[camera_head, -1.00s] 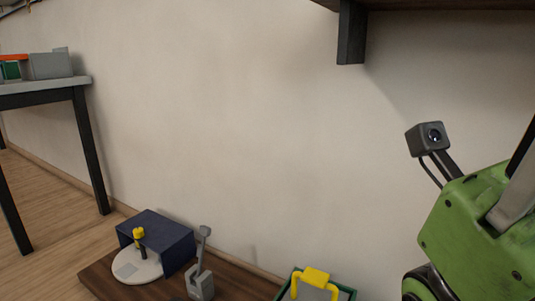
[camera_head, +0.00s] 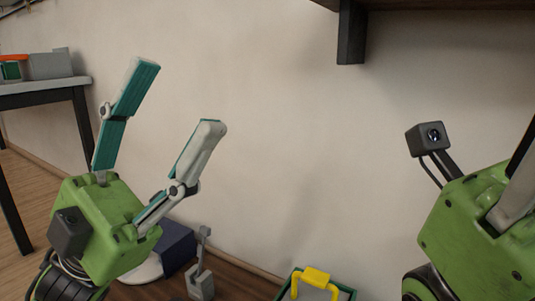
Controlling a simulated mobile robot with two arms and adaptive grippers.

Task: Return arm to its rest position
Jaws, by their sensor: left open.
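My left gripper (camera_head: 168,110) is in the left half of the head view, raised in front of the wall. Its green body is at the lower left and its two teal-padded fingers point up, spread wide apart with nothing between them. My right gripper shows only in part at the right edge, as a green body with a small dark camera; its fingertips are out of frame.
Behind and below my left gripper are a dark blue box (camera_head: 178,247), a white round plate (camera_head: 147,270) and a grey lever device (camera_head: 201,278) on a brown wooden surface (camera_head: 243,283). A green bin with a yellow handle (camera_head: 316,278) stands right of them. A table (camera_head: 45,91) is far left.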

